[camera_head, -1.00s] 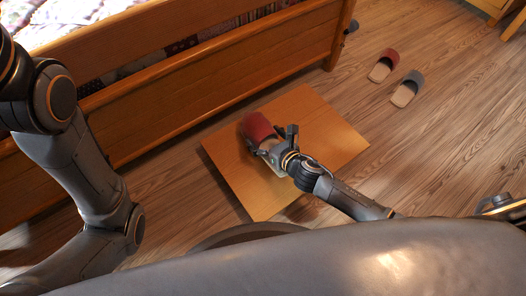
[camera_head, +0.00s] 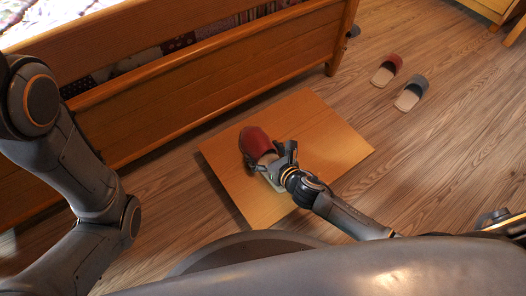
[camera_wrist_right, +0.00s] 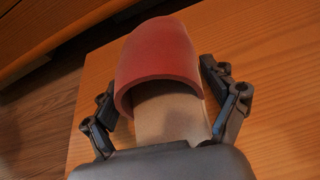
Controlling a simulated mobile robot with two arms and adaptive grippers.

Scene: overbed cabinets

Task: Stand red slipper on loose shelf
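The red slipper (camera_head: 257,143) is on the loose shelf (camera_head: 325,135), a flat wooden board on the floor, near its left side. Its red toe points away from my right gripper (camera_head: 270,160), and its beige sole runs back toward the palm. In the right wrist view the red slipper (camera_wrist_right: 157,55) lies between the two spread fingers of the right gripper (camera_wrist_right: 160,95). The fingers look open, with a gap beside the sole; the heel is hidden by the gripper body. My left arm shows at the left, but its gripper is out of view.
A wooden bed frame (camera_head: 210,80) stands behind the board. Another red slipper (camera_head: 387,70) and a grey slipper (camera_head: 411,91) lie on the floor at the upper right. The right part of the board is clear.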

